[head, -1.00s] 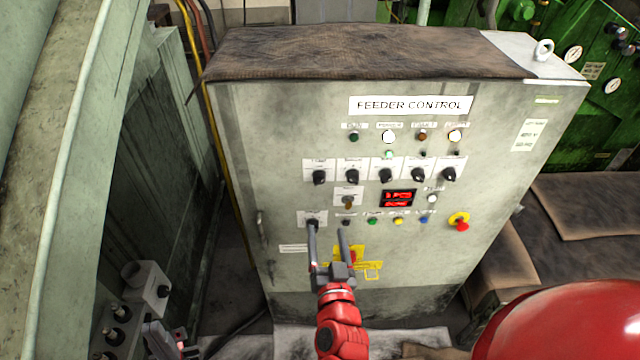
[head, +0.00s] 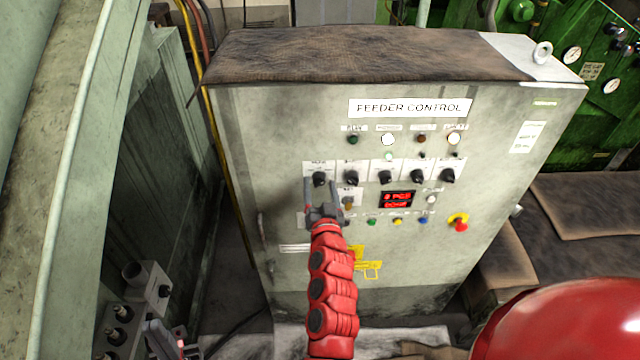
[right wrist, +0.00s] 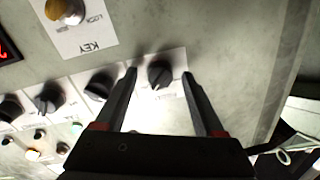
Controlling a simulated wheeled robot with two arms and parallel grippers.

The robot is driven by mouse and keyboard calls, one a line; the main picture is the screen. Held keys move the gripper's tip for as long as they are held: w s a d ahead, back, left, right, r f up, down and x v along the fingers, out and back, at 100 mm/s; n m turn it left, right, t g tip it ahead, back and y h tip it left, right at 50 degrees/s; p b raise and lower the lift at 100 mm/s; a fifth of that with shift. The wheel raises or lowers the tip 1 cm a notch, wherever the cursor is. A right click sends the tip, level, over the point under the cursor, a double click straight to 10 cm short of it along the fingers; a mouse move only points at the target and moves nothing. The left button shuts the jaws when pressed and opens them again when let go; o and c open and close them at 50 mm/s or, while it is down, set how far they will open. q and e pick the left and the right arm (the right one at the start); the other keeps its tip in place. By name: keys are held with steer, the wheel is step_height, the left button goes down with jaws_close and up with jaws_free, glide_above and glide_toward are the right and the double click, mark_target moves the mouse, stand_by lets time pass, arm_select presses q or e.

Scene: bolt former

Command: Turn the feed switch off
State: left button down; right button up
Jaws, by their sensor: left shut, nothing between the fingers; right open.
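The grey feeder control cabinet (head: 260,130) fills the middle of the head view. Its row of black rotary switches includes the leftmost one (head: 319,179), also large in the right wrist view (right wrist: 160,75). I cannot read its label, so I cannot tell whether it is the feed switch. My right gripper (head: 320,184) is open, with one finger on each side of this knob; contact is not clear. The right wrist view shows the same open fingers (right wrist: 159,76). My left gripper (head: 164,338) shows partly at the lower left, shut and away from the panel.
A key switch (head: 348,203) sits just right of my right gripper. Small buttons and a red emergency stop (head: 460,225) are lower on the panel. A lower left switch is largely hidden by my gripper. Green machinery (head: 130,140) stands close at left.

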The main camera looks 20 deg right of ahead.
steer(key=shift+w, duration=0.2)
jaws_close()
stand_by(0.3)
steer(key=shift+n, duration=0.3)
steer(key=shift+r+n, duration=0.1)
steer(key=shift+n, duration=0.5)
steer(key=shift+n+p, duration=0.3)
steer(key=shift+n, duration=0.9)
steer(key=shift+d+n+b, duration=0.1)
steer(key=shift+n+b, duration=0.75)
steer(key=shift+n, duration=1.25)
steer(key=shift+g, duration=0.3)
